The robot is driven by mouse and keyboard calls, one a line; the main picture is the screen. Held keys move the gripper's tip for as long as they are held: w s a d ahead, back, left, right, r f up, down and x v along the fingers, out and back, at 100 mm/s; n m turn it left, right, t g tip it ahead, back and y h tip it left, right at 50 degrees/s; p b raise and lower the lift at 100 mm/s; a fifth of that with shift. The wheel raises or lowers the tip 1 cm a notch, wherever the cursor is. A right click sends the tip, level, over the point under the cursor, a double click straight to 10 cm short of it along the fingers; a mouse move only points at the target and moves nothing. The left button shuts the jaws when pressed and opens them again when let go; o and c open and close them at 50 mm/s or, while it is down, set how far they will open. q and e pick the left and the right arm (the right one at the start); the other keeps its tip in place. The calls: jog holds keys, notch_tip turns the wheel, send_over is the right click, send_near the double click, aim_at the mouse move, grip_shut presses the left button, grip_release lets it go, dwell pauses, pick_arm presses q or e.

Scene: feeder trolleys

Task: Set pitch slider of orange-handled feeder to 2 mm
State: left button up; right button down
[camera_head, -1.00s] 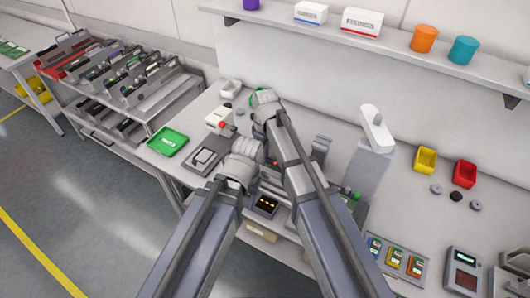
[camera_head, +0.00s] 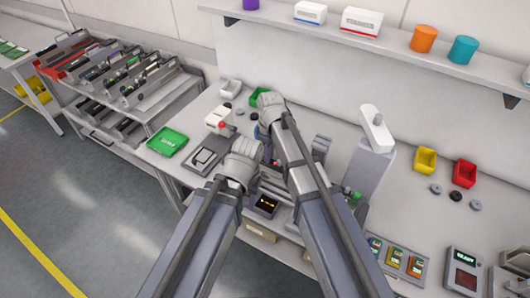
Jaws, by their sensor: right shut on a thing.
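My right gripper (camera_head: 268,105) is at the back of the bench, beside a green bin. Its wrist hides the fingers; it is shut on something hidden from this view. My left gripper (camera_head: 243,158) is nearer the front, left of my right arm. Its fingertips are hidden, so its opening does not show. A bench fixture with a small dark display (camera_head: 265,204) lies partly hidden between my arms. I cannot make out an orange-handled feeder or its pitch slider there. Several feeders (camera_head: 135,75) stand on the trolley at the left; their handle colours are too small to tell.
A green bin (camera_head: 258,94) stands at the back of the bench. A green tray (camera_head: 167,141) lies at the left end. A grey column with a white head (camera_head: 375,135) stands right of my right arm. Yellow (camera_head: 425,161) and red (camera_head: 464,173) bins stand further right.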

aim_at(273, 163)
jog(key=shift+s+d, duration=0.5)
jog(key=shift+d, duration=0.3)
jog(key=c, duration=0.8)
grip_release()
notch_tip(273, 163, up, 8)
jog(key=p, duration=0.7)
jog(key=shift+f+p, duration=0.1)
jog(key=shift+p, duration=0.3)
